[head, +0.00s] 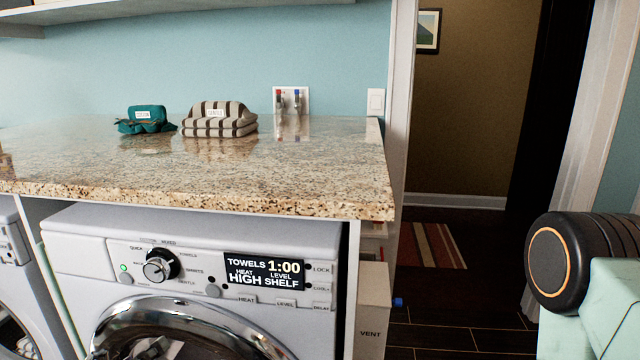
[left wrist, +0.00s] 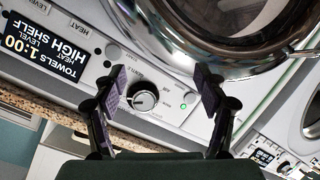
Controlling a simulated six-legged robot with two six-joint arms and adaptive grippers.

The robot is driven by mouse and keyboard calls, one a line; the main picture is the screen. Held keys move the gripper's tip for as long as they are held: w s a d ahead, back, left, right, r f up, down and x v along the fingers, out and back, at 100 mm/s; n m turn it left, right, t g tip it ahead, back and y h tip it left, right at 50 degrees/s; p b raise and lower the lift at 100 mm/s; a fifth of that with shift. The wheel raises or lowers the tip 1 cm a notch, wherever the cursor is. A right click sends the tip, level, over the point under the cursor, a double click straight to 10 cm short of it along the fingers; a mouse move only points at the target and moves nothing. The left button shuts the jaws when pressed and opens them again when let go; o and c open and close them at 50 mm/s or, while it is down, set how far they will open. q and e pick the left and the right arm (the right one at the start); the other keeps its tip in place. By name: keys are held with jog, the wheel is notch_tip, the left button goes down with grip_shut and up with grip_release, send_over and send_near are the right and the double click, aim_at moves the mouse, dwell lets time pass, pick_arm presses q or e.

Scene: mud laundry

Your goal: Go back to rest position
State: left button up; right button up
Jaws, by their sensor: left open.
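My left gripper (left wrist: 156,88) is open in the left wrist view, its two dark fingers spread apart with nothing between them. Beyond the fingers is the dial (left wrist: 143,96) of a white front-loading machine, seen upside down; I cannot tell how far off it is. In the head view the same machine (head: 80,245) stands under the counter, with its dial (head: 160,265) and a lit display (head: 264,272) reading TOWELS 1:00, HIGH SHELF. My left gripper is not clearly seen there. A mint-green part of my right arm shows at the right edge; my right gripper is out of view.
A granite counter (head: 300,165) above the machine holds a teal cloth bundle (head: 146,119) and a folded striped cloth (head: 218,118). Another white machine (head: 12,250) stands at the left. Dark floor (head: 455,335) and a striped rug (head: 430,245) lie right of the counter.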

pick_arm(q)
jog(key=s+d+f+m+g, duration=0.1)
jog(key=s+d+f+g, duration=0.65)
jog(key=s+f, duration=0.45)
jog(key=s+d+f+m+g, duration=0.1)
jog(key=s+f+m+g, duration=0.1)
jog(key=s, duration=0.5)
jog(key=s+d+f+m+g+y, duration=0.1)
jog(key=s+f+g, duration=0.3)
jog(key=s, duration=0.4)
jog(key=shift+s+d+f+m, duration=0.25)
jog(key=shift+d+f+m, duration=0.25)
jog(key=shift+m, duration=0.4)
jog(key=shift+a+f+g, duration=0.1)
jog(key=shift+g, duration=0.15)
jog(key=shift+c, duration=0.2)
